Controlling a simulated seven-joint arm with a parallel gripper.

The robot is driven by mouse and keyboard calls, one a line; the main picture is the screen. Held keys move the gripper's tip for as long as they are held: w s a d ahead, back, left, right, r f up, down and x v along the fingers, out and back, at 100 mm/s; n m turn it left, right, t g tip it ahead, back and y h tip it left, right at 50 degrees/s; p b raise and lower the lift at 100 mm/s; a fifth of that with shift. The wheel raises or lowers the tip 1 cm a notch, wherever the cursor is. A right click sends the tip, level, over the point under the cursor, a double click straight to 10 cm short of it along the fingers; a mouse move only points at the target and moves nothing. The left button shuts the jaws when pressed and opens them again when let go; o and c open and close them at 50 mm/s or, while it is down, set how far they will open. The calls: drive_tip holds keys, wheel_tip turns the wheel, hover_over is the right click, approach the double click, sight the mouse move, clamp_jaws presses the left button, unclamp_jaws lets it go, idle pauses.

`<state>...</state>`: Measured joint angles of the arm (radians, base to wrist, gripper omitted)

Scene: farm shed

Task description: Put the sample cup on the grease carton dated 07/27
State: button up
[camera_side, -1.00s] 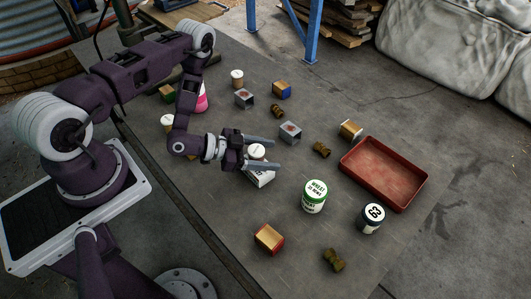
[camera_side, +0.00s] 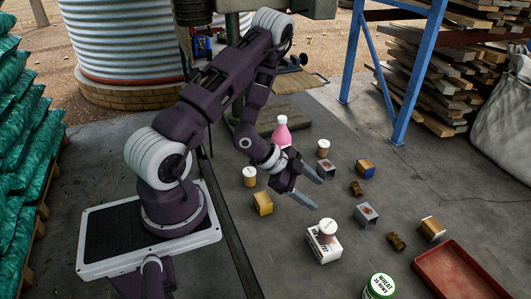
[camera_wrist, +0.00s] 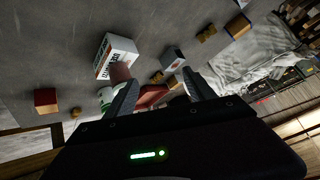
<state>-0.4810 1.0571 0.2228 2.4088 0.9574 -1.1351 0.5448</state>
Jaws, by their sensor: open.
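A small cup with a white lid (camera_side: 328,227) stands upright on top of a white carton (camera_side: 326,247) with black print. The carton's print is too small to read as a date in the side view. In the wrist view the carton (camera_wrist: 115,52) shows orange and black marks, and the cup (camera_wrist: 121,71) is against it, partly behind a finger. My gripper (camera_side: 318,192) is open and empty, apart from the cup, above and up-left of it in the side view. Two similar white-lidded cups stand farther back, one on the left (camera_side: 249,177) and one on the right (camera_side: 323,149).
A yellow box (camera_side: 263,203), a blue-and-tan box (camera_side: 366,168), a grey box (camera_side: 366,215) and a tan box (camera_side: 432,228) stand around. Brown fittings (camera_side: 397,242) lie between them. A pink bottle (camera_side: 282,133) is behind my wrist.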

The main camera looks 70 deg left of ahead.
drive_tip(key=w+a+r+n+y, duration=0.1)
drive_tip(key=w+a+r+y, duration=0.1)
drive_tip(key=r, duration=0.3)
drive_tip(key=w+a+r+n+y, duration=0.1)
drive_tip(key=r+y, duration=0.1)
drive_tip(key=r, duration=0.3)
drive_tip(key=s+d+r+n+g+y, duration=0.1)
drive_tip(key=s+r+n+y, duration=0.2)
drive_tip(key=r, duration=0.8)
drive_tip(key=s+d+r+n+h, duration=0.1)
drive_tip(key=s+d+r, duration=0.3)
drive_tip(key=s, duration=0.5)
drive_tip(key=s+d+r+n+g+h, duration=0.1)
drive_tip(key=s+d+r+n+h, duration=0.1)
drive_tip(key=s+d, duration=0.4)
drive_tip(key=s+r+n, duration=0.1)
drive_tip(key=s+r, duration=0.1)
drive_tip(key=s, duration=0.2)
drive_tip(key=shift+s+d+g, duration=0.3)
drive_tip(key=shift+d, duration=0.05)
